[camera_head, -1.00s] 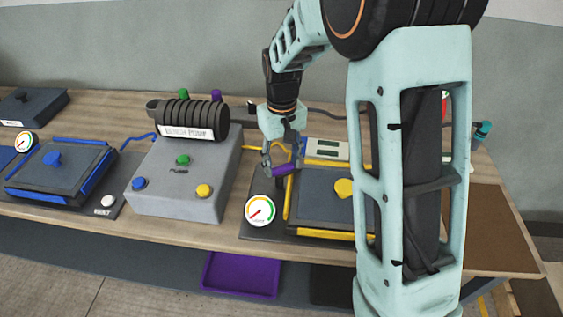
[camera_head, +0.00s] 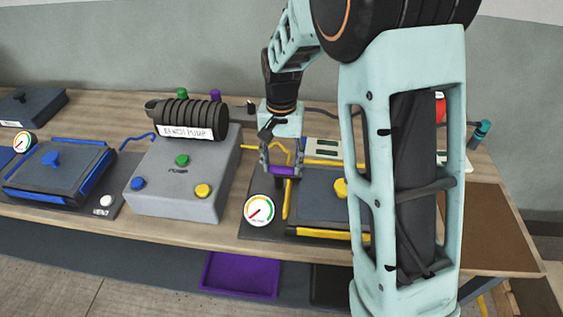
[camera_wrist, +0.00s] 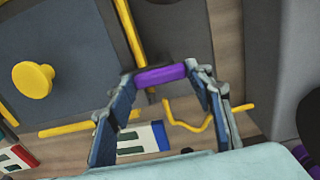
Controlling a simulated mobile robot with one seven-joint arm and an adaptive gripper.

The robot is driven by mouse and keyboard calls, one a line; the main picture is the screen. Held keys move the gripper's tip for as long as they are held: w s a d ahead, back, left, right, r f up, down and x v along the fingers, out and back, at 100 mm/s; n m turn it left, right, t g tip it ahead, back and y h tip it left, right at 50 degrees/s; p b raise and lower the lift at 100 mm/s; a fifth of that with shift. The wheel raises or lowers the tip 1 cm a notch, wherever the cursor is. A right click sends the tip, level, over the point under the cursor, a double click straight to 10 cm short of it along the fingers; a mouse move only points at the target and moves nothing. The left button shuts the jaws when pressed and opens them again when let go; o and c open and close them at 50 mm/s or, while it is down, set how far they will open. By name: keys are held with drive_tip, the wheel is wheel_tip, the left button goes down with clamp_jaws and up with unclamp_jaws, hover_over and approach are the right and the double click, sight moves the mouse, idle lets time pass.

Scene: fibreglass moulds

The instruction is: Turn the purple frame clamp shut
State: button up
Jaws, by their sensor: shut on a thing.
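The purple frame clamp (camera_head: 283,171) is a short purple bar near the back left corner of the yellow-edged mould (camera_head: 318,190). In the head view it lies roughly crosswise, left to right. My gripper (camera_head: 281,168) is shut on it, pointing down from above. In the wrist view the purple clamp (camera_wrist: 160,75) spans between the two fingertips of my gripper (camera_wrist: 163,78). The clamp's mount is mostly hidden beneath it.
A round gauge (camera_head: 259,210) sits left of the mould, and a yellow knob (camera_head: 341,187) is on its lid. The bench pump (camera_head: 188,170) stands to the left. A yellow hose (camera_wrist: 190,118) lies near my gripper. My arm hides the mould's right side.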

idle(0.4)
drive_tip(key=o, duration=1.2)
drive_tip(key=shift+c, duration=0.2)
wheel_tip(320, 180, up, 12)
drive_tip(key=shift+r, duration=0.1)
